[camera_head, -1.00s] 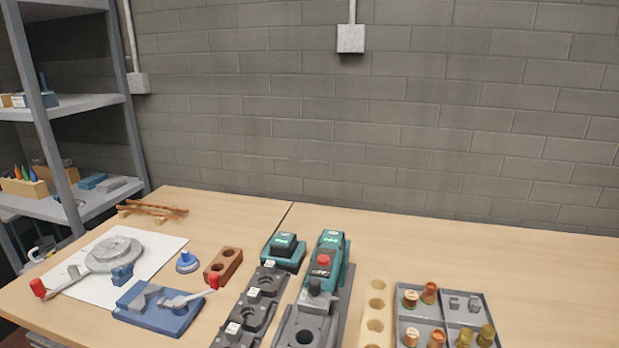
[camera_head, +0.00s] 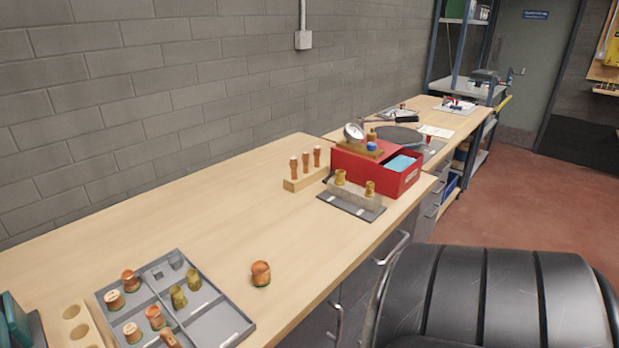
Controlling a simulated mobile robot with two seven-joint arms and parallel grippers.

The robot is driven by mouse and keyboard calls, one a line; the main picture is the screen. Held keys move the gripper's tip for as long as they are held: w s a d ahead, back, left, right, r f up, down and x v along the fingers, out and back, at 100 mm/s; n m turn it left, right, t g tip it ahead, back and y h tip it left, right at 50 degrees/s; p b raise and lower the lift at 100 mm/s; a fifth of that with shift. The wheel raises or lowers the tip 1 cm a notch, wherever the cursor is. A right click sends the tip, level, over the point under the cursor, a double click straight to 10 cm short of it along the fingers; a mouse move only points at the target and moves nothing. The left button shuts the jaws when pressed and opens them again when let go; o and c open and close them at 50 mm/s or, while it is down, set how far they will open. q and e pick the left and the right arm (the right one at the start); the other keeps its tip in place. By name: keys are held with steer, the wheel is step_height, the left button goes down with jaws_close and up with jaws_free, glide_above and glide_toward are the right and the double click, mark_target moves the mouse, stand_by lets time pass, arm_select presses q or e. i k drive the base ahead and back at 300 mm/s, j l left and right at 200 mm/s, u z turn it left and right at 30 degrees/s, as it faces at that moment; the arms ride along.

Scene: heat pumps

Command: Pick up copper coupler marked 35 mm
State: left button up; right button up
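Several copper couplers stand in the left compartments of a grey divided tray (camera_head: 232,322) at the lower left, among them a copper coupler in the back-left compartment (camera_head: 114,299) and another in the front-left compartment (camera_head: 132,332). A single copper fitting (camera_head: 260,272) with a green lower edge stands alone on the table, right of the tray. Size markings are too small to read, so I cannot tell which one is 35 mm. Neither of my grippers is in view.
A wooden block with upright copper pieces (camera_head: 305,179), a red box (camera_head: 384,170) and a grey plate with brass fittings (camera_head: 354,204) stand farther back. A pale block with holes (camera_head: 80,328) is left of the tray. A black padded chair (camera_head: 480,300) is beside the table's right edge.

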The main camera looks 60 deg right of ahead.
mark_target(262, 277)
steer(key=z, duration=1.55)
